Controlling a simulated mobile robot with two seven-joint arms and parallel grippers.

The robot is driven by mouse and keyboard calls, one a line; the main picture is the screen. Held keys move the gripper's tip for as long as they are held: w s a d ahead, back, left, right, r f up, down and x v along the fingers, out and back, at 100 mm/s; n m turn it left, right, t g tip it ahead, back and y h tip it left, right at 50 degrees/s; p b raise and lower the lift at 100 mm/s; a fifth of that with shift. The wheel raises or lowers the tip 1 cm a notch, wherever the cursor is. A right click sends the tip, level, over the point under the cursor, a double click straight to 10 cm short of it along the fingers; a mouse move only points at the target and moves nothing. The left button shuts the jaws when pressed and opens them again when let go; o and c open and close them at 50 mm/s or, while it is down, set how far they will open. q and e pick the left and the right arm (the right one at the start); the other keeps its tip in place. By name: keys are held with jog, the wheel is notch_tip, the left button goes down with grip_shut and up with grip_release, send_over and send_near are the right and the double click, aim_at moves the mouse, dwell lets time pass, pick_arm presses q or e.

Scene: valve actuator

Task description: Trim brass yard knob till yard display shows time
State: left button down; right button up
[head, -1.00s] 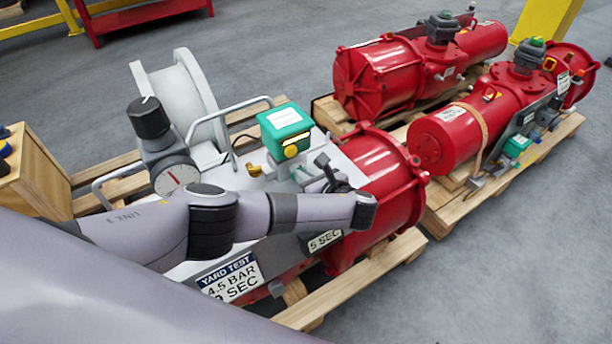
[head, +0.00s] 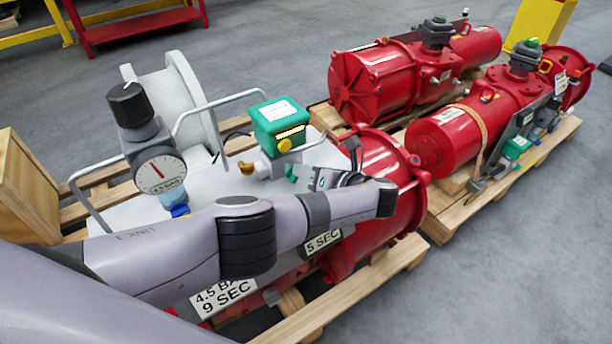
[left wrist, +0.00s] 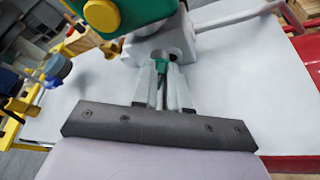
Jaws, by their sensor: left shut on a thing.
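The green box (head: 281,122) with a black-and-yellow display strip (head: 291,135) and a round yellow knob (head: 285,145) stands on the white panel; the strip's text is too small to read. In the left wrist view the green box (left wrist: 150,12) and yellow knob (left wrist: 102,14) are above the fingers. A brass fitting (head: 246,168) sticks out left of the box's base. My left gripper (head: 318,180) is just below the box. In the wrist view its fingers (left wrist: 162,75) are shut on a small green part (left wrist: 160,69) at a grey body (left wrist: 163,45). My right gripper is out of view.
A dial gauge (head: 160,171) marked 4.5 bar, with a black knob (head: 130,105) above, stands left. Tubular rails (head: 222,102) border the panel. A red cylinder (head: 385,175) lies right of my gripper. More red actuators (head: 450,140) lie on pallets beyond.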

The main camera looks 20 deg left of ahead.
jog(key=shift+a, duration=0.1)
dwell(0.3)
pick_arm(q)
jog(key=c, duration=1.1)
grip_release()
jog(key=shift+c, duration=0.2)
jog(key=shift+d, duration=0.1)
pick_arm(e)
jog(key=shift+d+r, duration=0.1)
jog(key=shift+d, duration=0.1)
